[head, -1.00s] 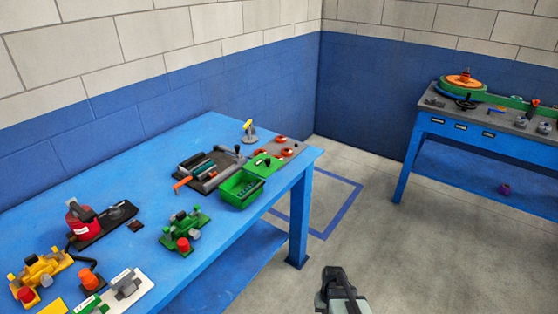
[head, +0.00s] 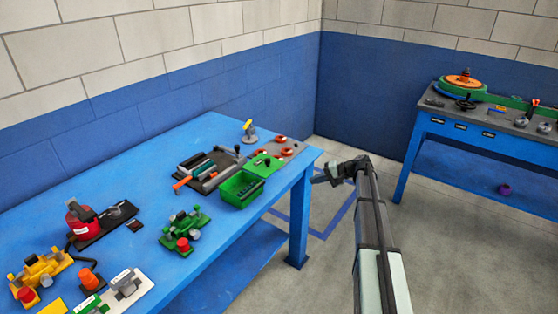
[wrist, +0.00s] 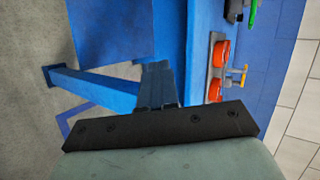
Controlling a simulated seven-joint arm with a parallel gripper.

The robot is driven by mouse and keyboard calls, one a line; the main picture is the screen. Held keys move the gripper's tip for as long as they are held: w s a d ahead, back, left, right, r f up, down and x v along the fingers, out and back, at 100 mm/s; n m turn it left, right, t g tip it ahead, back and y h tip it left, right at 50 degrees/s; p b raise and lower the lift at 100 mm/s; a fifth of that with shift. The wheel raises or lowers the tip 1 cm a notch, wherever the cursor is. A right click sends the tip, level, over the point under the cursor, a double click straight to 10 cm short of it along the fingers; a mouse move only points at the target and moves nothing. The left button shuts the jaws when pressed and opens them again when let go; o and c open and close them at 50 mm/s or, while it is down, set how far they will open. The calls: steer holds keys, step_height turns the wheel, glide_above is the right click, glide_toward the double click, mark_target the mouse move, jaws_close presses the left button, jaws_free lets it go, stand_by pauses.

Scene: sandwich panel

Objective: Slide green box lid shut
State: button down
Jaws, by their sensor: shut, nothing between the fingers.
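The green box (head: 241,190) sits near the right front edge of the blue table in the head view. Its inside shows dark and open, and its green lid (head: 264,163) lies out behind it, toward the back right. My gripper (head: 318,179) is in the air just off the table's right end, to the right of the box and apart from it. It is shut and empty. In the wrist view the gripper fingers (wrist: 158,82) point toward the table's end, and a small green piece at the top edge may be the lid (wrist: 252,12).
A plate with red round parts (head: 285,148) lies behind the lid, near a yellow-topped stand (head: 249,130). A green clamp-like fixture (head: 184,229) is nearer the front. Open floor lies right of the table.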

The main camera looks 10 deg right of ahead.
steer(key=w+r+y, duration=0.3)
steer(key=w+r, duration=0.1)
steer(key=r, duration=0.1)
steer(key=n+y, duration=0.2)
steer(key=y, duration=0.2)
glide_toward(279, 164)
steer(key=w+d+r, duration=0.2)
steer(key=d+r, duration=0.1)
steer(key=x, duration=1)
steer(key=shift+s+f, duration=0.1)
steer(key=shift+f, duration=0.15)
steer(key=shift+s+a, duration=0.7)
steer(key=shift+a, duration=0.15)
steer(key=shift+s+a, duration=0.3)
steer(key=shift+a, duration=0.35)
